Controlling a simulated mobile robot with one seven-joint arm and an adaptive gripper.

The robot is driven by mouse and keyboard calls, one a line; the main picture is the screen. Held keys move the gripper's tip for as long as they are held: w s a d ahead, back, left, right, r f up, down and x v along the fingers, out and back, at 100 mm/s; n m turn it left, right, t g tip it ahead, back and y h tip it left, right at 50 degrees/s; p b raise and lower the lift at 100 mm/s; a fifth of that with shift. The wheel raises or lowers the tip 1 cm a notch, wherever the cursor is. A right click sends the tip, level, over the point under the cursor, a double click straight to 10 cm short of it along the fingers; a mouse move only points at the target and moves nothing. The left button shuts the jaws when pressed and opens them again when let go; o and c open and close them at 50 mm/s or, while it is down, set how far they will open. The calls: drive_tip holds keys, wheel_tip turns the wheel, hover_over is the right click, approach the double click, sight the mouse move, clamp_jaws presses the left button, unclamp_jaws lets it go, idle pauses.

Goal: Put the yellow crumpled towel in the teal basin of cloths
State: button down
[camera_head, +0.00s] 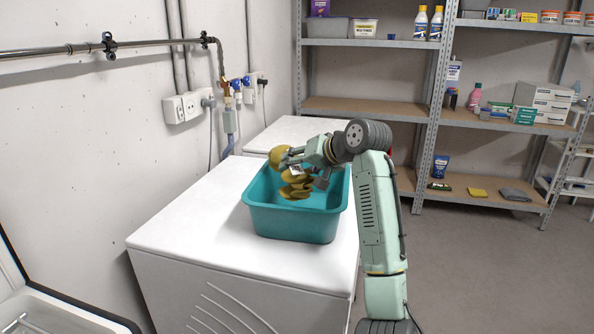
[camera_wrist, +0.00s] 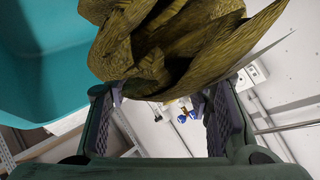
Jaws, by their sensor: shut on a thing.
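The yellow crumpled towel (camera_head: 297,187) is in my gripper (camera_head: 296,168), over the teal basin. In the wrist view the towel (camera_wrist: 175,45) bunches up beyond and between the fingers of my gripper (camera_wrist: 165,100). The teal basin (camera_head: 293,224) stands on the white machine top, and its wall also shows in the wrist view (camera_wrist: 45,60). The towel's lower folds appear within the basin's opening in the head view; whether they touch its inside I cannot tell. I see no cloths in the visible part of the basin.
The white machine top (camera_head: 196,222) is clear to the left of the basin. A second white machine (camera_head: 290,130) stands behind. Pipes and valves (camera_head: 238,88) run along the left wall. Shelves (camera_head: 365,109) with bottles and boxes stand at the back right.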

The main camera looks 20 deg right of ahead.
drive_tip(key=shift+w+d, duration=0.1)
drive_tip(key=shift+w, duration=0.9)
wheel_tip(320, 180, down, 4)
drive_tip(key=shift+r+p, duration=0.2)
drive_tip(key=shift+p, duration=0.6)
drive_tip(key=c, duration=0.8)
unclamp_jaws()
drive_tip(key=b+v, duration=0.2)
drive_tip(key=v, duration=1)
drive_tip(key=shift+b, duration=0.35)
